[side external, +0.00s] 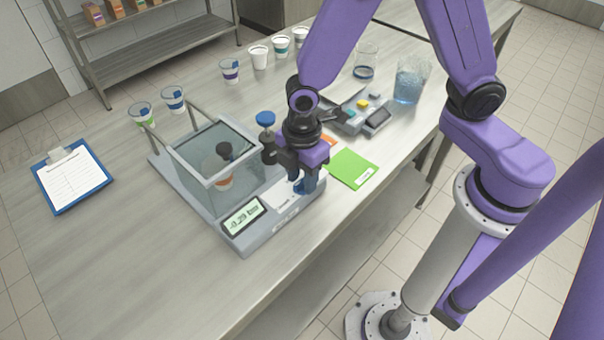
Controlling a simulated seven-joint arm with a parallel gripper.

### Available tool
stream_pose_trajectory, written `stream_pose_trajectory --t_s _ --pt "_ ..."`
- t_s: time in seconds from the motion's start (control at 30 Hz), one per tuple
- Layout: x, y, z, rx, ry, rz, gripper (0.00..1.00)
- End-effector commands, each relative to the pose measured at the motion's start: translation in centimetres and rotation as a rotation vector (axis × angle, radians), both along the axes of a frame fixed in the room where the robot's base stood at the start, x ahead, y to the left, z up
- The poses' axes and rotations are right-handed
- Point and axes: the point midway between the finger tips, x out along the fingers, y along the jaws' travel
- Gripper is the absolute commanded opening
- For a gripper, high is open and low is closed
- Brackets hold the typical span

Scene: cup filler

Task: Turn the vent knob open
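A round blue knob (265,118) stands upright at the chamber's back right. A black knob (225,149) shows at the chamber top. No label shows which is the vent knob. A cup with an orange band (220,176) is inside, seen through the glass. My gripper (308,184) points down over the balance's right end, to the right of both knobs and apart from the black one. Blue parts show at its tip; their spacing and anything between them are unclear.
A clipboard (70,180) lies at left. Several cups (230,70) stand along the back. The bench front left is clear.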

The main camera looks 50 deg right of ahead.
Motion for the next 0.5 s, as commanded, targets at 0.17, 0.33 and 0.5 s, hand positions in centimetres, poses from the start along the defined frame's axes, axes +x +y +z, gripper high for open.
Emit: stream_pose_trajectory --t_s 0.17,0.33,0.5 --pt "0.01 0.01 -0.03 0.0 0.0 0.0 0.38" --pt "0.01 0.01 -0.01 0.0 0.0 0.0 0.03" --pt "0.0 0.01 0.0 0.0 0.0 -0.001 0.0"
